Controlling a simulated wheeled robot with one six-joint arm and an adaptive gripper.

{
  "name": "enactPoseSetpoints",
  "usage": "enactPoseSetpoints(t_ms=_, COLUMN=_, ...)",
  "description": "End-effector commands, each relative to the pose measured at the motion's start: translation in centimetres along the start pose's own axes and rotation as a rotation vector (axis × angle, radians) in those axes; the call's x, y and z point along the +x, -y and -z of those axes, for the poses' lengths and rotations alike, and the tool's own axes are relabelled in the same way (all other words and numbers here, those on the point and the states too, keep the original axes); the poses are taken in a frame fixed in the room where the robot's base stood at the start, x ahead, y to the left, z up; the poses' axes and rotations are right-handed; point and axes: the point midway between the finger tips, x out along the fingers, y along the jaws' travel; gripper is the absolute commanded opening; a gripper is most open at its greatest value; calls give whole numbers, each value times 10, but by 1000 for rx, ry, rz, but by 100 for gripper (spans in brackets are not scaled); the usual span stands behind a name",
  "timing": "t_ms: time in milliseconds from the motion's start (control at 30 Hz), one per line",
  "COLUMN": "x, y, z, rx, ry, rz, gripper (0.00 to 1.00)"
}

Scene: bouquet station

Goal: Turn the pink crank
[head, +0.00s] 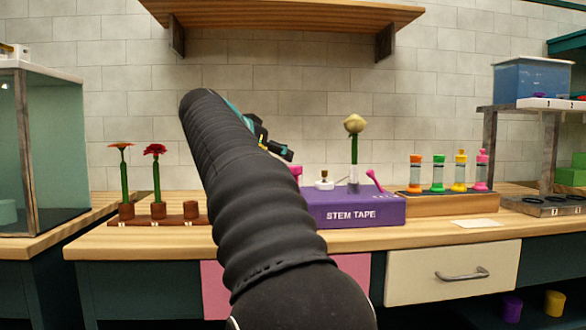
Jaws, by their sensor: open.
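A purple box marked STEM TAPE (352,214) stands on the wooden workbench. A pink lever (374,181) sticks up at a tilt from the right part of its top and looks like the crank. Another small pink piece (296,171) shows at the box's left end, partly hidden behind my arm. A pale yellow flower (354,125) stands upright at the box between them, by a small white piece with a gold top (324,179). My gripper (287,153) is open, seen small past my arm, above the left end of the box. It appears apart from the pink lever.
Several colored bottles (439,174) stand on a wooden block at right. A brown holder (158,222) with an orange flower (120,147) and a red flower (154,151) is at left. A wooden shelf (285,14) hangs above. A paper card (477,223) lies at the front right.

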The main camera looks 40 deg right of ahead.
Motion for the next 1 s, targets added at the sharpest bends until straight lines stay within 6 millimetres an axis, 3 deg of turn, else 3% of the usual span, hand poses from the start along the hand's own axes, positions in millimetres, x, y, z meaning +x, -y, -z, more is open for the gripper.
enactPoseSetpoints(t_ms=300, x=61, y=-1, z=0, rx=-2, ry=2, rz=-3, gripper=63)
enactPoseSetpoints(t_ms=500, x=91, y=0, z=0, rx=-1, ry=2, rz=-1, gripper=63)
enactPoseSetpoints(t_ms=700, x=107, y=0, z=0, rx=-1, ry=1, rz=1, gripper=63)
enactPoseSetpoints(t_ms=1000, x=110, y=0, z=0, rx=-1, ry=1, rz=1, gripper=63)
